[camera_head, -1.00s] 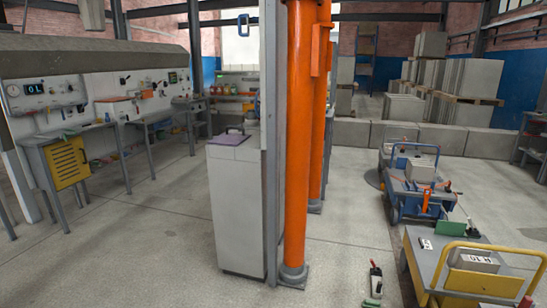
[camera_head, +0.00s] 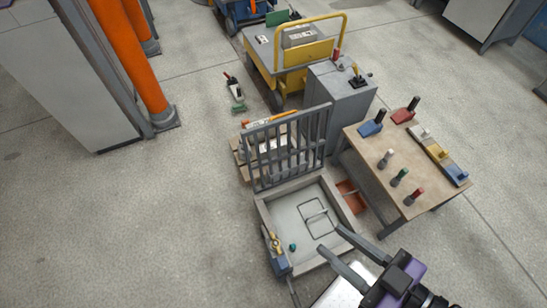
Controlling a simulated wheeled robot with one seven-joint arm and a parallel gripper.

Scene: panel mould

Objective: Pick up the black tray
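I cannot make out a black tray for certain in the head view. My gripper (camera_head: 330,238) shows at the lower middle, its two grey fingers spread apart with nothing seen between them. The fingertips appear over the right side of a shallow grey panel mould (camera_head: 263,215) on the floor. Inside the mould is a thin dark square outline (camera_head: 303,221) with a pale bar in it. A reddish-brown tray (camera_head: 350,197) lies right of the mould, partly under the table.
A wooden table (camera_head: 400,160) with several coloured hand tools stands right of the mould. A grey barred rack (camera_head: 285,150) rises behind it, near a grey cabinet (camera_head: 340,98) and a yellow-handled cart (camera_head: 305,55). An orange column (camera_head: 130,55) stands at upper left. The left floor is clear.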

